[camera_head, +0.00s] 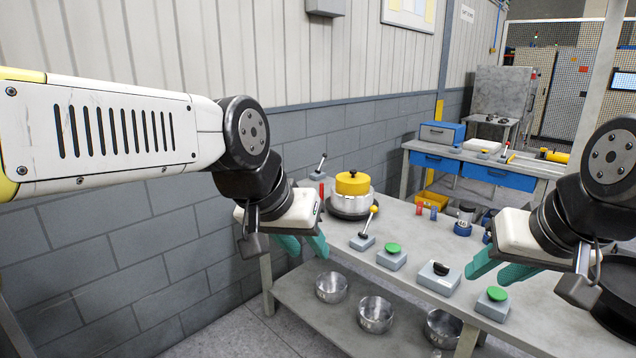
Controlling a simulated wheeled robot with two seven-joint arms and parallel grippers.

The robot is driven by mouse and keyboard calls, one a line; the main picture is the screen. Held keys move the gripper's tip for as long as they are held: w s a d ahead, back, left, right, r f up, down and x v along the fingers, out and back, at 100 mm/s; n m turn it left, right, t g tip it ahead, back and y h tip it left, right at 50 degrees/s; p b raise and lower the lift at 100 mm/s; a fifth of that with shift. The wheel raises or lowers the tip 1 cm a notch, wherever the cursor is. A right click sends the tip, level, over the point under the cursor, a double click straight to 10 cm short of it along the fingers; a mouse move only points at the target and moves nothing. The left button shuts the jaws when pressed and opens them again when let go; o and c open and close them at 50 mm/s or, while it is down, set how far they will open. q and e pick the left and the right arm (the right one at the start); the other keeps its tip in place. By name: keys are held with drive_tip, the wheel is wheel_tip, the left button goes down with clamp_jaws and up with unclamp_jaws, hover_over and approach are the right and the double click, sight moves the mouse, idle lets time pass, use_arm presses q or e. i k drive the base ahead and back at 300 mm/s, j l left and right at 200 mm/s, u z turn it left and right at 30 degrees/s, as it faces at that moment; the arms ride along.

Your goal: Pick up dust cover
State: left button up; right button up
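No part is labelled as the dust cover, so I cannot tell for certain which it is. A yellow round cap (352,182) with a small knob sits on a silver cylinder (350,203) at the back of the grey table. A black round dish-like part (617,305) lies at the right edge, partly cut off and behind my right arm. My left gripper (304,246) has teal fingers apart and empty, left of the silver cylinder at the table's left end. My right gripper (500,268) has teal fingers apart and empty, above the table's right part.
Along the table's front edge stand a lever box (362,242), green-button boxes (391,258) and a grey switch box (439,279). Small red parts (420,208) and a blue-based part (463,222) stand behind. Metal bowls (375,314) sit on the lower shelf. A brick wall (120,235) is at left.

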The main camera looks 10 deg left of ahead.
sight(352, 182)
drive_tip(key=u, duration=0.3)
drive_tip(key=i+j, duration=0.25)
drive_tip(key=i, duration=0.25)
drive_tip(key=i+j, duration=0.25)
drive_tip(key=i, duration=0.3)
drive_tip(key=i+j+z, duration=0.1)
drive_tip(key=i+j, duration=0.15)
drive_tip(key=i, duration=0.25)
drive_tip(key=i+j, duration=0.3)
drive_tip(key=i, duration=0.2)
